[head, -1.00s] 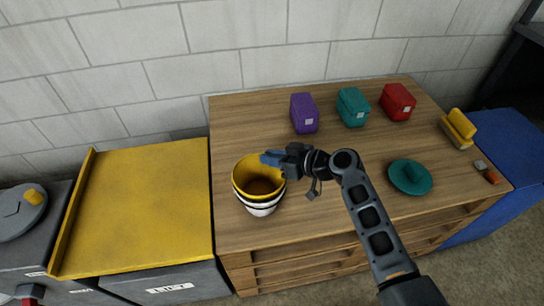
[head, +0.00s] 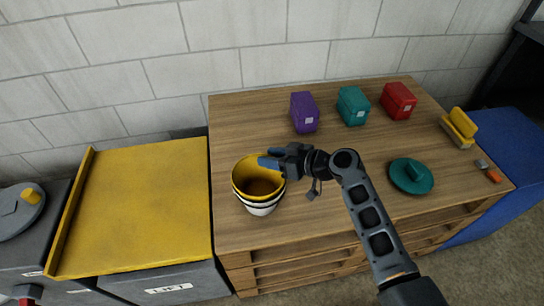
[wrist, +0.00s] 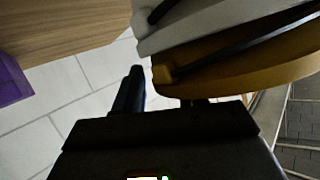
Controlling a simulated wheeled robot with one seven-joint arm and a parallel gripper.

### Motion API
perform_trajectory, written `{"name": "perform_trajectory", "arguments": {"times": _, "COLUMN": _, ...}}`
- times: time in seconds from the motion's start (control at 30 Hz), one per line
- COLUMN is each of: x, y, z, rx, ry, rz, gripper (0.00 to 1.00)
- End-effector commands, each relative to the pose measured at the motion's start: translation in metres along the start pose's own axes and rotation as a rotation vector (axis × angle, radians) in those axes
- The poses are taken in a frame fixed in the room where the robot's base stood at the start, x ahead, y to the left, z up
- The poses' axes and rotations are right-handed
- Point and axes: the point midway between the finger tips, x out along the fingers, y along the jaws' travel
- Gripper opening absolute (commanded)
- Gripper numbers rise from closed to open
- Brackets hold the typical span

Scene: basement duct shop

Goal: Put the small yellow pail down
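The small yellow pail (head: 242,181) sits at the top of a nested stack on the wooden bench, with white pails (head: 262,209) under it. My gripper (head: 270,157) is at the pail's back right rim. Its fingers look spread apart. In the wrist view, one dark blue finger (wrist: 129,92) stands beside the yellow pail (wrist: 235,74) with a narrow gap between them. The other finger is hidden there. A white pail (wrist: 205,22) shows just beyond the yellow one.
Purple (head: 304,112), teal (head: 352,105) and red (head: 398,100) boxes stand along the back of the wooden bench (head: 240,120). A teal lid (head: 411,177) and a yellow-topped brush-like item (head: 459,127) lie to the right. A yellow-topped cabinet (head: 140,205) stands to the left.

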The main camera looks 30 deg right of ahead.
Motion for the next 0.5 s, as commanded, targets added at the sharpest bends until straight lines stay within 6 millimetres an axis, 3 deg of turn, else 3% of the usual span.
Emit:
{"name": "perform_trajectory", "arguments": {"times": 0.27, "x": -0.008, "y": -0.001, "z": -0.008, "rx": 0.001, "ry": 0.000, "rz": 0.002, "gripper": 0.40}}
{"name": "perform_trajectory", "arguments": {"times": 0.5, "x": -0.060, "y": 0.000, "z": -0.005, "rx": 0.000, "ry": 0.002, "rz": 0.004, "gripper": 0.40}}
